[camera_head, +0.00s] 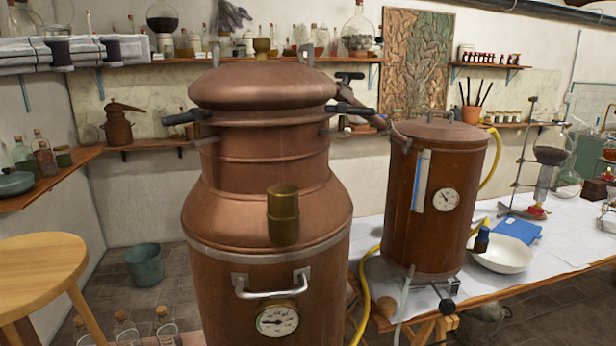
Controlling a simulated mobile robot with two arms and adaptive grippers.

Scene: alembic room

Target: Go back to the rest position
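Neither of my grippers can be made out in the head view, and no arm of mine shows clearly. A large copper still (265,200) stands upright in the middle, close in front of me. Its domed lid (262,84) is on top. Black-handled levers (187,117) stick out at both sides of its neck. A brass cylinder (283,215), a metal handle (272,284) and a round gauge (277,321) are on its front. A pipe joins it to a smaller copper vessel (433,200) on the right.
A white-covered table (560,250) on the right bears a white bowl (502,253), a blue book (517,230) and glassware. A round wooden stool (40,258) stands at the left, with a bucket (144,265) on the floor behind. Shelves line the walls. Some floor shows between stool and still.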

